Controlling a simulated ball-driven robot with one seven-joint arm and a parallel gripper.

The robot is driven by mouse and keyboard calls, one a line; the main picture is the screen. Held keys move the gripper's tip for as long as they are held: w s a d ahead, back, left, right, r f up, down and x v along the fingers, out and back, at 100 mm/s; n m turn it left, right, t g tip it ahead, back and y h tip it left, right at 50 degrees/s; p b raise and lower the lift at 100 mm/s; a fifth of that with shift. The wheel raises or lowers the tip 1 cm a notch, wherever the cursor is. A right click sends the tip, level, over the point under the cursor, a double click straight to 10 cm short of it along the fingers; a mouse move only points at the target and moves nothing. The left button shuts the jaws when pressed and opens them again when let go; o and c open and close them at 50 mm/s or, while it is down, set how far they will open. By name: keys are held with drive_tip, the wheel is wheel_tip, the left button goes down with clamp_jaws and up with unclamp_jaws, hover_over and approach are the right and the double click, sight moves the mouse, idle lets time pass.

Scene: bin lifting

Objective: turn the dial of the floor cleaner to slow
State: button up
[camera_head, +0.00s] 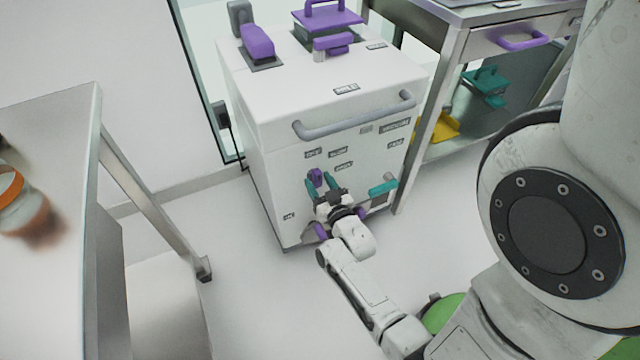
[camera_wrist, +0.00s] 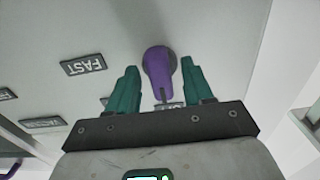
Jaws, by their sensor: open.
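The floor cleaner (camera_head: 275,105) is a white box-shaped machine with a grey bar handle and small labels on its front. Its purple dial (camera_head: 316,175) is on the front face. In the wrist view the dial (camera_wrist: 158,72) has its narrow end pointing down in the picture, toward a label (camera_wrist: 170,106) partly hidden and not readable. A FAST label (camera_wrist: 84,65) is to its left. My gripper (camera_head: 321,184) is open at the dial. Its teal fingers (camera_wrist: 159,78) stand on either side of the dial, with visible gaps; contact is not seen.
A metal table (camera_head: 92,100) stands at left with a blurred orange-rimmed jar (camera_head: 22,205). A metal bench with a purple-handled drawer (camera_head: 520,38) stands at right, with yellow (camera_head: 440,127) and teal (camera_head: 487,85) things below. Floor is clear between table and cleaner.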

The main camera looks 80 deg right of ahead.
drive_tip(key=shift+c, duration=0.3)
clamp_jaws()
drive_tip(key=shift+m, duration=0.3)
drive_tip(key=m, duration=0.4)
drive_tip(key=shift+m, duration=0.3)
drive_tip(key=shift+s+m, duration=0.1)
drive_tip(key=shift+m, duration=2.1)
drive_tip(key=shift+f, duration=0.1)
drive_tip(key=shift+o, duration=0.3)
unclamp_jaws()
